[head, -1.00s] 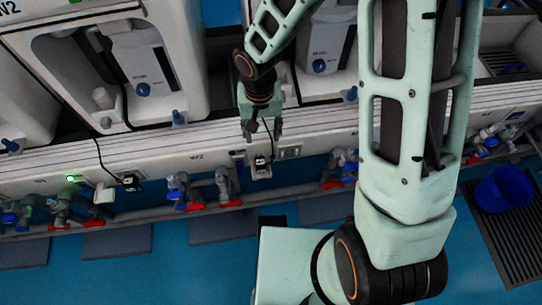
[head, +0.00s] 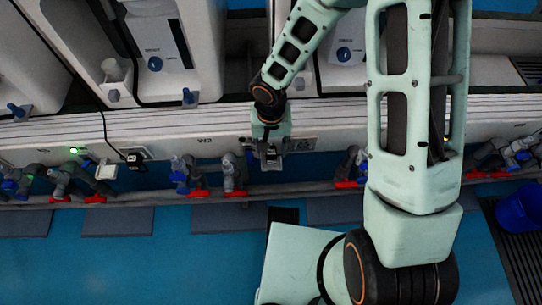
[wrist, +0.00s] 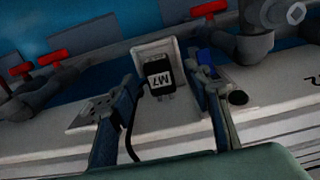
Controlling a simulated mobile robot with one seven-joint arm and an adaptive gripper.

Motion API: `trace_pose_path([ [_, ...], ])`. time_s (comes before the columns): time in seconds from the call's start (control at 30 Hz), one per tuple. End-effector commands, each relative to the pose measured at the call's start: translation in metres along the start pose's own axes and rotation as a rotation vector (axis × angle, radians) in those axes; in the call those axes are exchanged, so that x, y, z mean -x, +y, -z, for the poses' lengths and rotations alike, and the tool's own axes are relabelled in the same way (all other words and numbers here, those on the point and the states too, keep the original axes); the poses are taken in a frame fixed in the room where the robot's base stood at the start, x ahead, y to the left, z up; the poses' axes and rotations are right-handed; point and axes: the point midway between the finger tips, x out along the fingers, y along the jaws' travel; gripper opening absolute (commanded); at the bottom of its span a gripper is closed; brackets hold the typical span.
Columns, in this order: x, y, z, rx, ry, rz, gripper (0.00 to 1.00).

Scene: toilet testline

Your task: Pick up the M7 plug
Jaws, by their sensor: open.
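The M7 plug (wrist: 159,78) is a small black block with a white "M7" label. In the wrist view it sits at a pale grey socket box (wrist: 142,50) on the white panel, with a black cable (wrist: 131,135) running from it. My gripper (wrist: 167,87) is open, with one finger to the left of the plug and the other to the right; I cannot tell whether either touches it. In the head view my gripper (head: 270,160) is at the panel's front, and the plug there is mostly hidden by it.
Grey valves with red handles (head: 234,175) and blue parts line a pipe below the panel. Another black plug (head: 135,160) with a cable is to the left. A blue bucket (head: 518,208) stands at the right. Blue floor (head: 170,265) is clear in front.

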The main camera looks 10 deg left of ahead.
Motion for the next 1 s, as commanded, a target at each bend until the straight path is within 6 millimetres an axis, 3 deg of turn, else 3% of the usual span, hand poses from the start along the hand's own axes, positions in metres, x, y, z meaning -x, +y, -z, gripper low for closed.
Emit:
trace_pose_path([
  [0.1,-0.0143,0.0004,0.0005,0.000,0.000,0.000,0.45],
  [0.37,-0.0149,0.0005,0.0006,-0.002,0.001,0.000,0.45],
  [0.77,-0.0147,0.0005,0.0006,-0.001,0.001,0.000,0.02],
  [1.0,-0.0147,0.0004,0.0007,-0.001,0.001,0.000,0.00],
])
